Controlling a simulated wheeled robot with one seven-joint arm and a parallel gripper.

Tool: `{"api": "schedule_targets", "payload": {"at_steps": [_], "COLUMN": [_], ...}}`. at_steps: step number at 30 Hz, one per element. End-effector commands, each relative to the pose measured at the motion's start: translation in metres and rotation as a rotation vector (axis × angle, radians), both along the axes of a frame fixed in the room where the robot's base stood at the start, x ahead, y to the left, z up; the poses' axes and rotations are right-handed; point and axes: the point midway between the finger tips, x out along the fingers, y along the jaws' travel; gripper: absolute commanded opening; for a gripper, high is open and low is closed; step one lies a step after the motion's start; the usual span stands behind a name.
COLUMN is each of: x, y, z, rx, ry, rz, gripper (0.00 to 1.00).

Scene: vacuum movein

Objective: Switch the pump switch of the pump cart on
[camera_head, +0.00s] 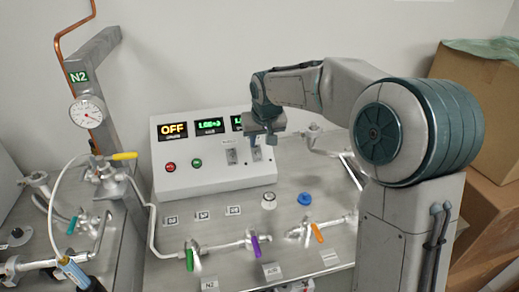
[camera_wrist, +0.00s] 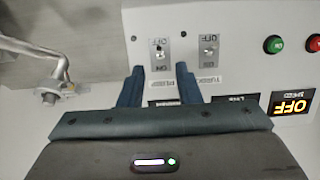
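The pump cart's control box (camera_head: 215,178) stands at the back of the steel top. Two small toggle switches are on its face: one (camera_wrist: 158,49) lies just beyond my fingertips in the wrist view, the other (camera_wrist: 210,51) to its right. Their plates carry inverted lettering, and I cannot read surely which is the pump's. The lever positions are too small to tell. My gripper (camera_wrist: 160,69) is open and empty, its two fingers apart, pointing at the first switch. In the head view, my gripper (camera_head: 262,138) hangs before the box's right part and partly hides the right switch.
A red button (camera_head: 170,167) and a green button (camera_head: 197,162) sit left of the switches, below a display reading OFF (camera_head: 173,130). Pipes and valves with green (camera_head: 189,260), purple (camera_head: 255,246) and orange (camera_head: 317,233) handles stand in front. Cardboard boxes (camera_head: 480,120) are at the right.

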Motion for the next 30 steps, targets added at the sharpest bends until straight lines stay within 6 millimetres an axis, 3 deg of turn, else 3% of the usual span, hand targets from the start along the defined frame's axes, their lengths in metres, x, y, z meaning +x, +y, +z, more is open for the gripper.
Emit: {"api": "schedule_targets", "payload": {"at_steps": [3,9,22,23,26,30], "x": [0.008,0.02,0.024,0.024,0.024,0.024], "y": [0.002,0.003,0.004,0.004,0.004,0.004], "z": [-0.024,-0.05,-0.06,-0.06,-0.06,-0.06], "rx": [-0.001,-0.002,-0.001,-0.001,-0.001,-0.001], "ry": [0.005,0.002,0.0,0.0,0.0,0.0], "rz": [0.001,-0.003,-0.004,-0.004,-0.004,-0.004], "gripper": [0.3,0.3,0.3,0.28,0.0,0.0]}}
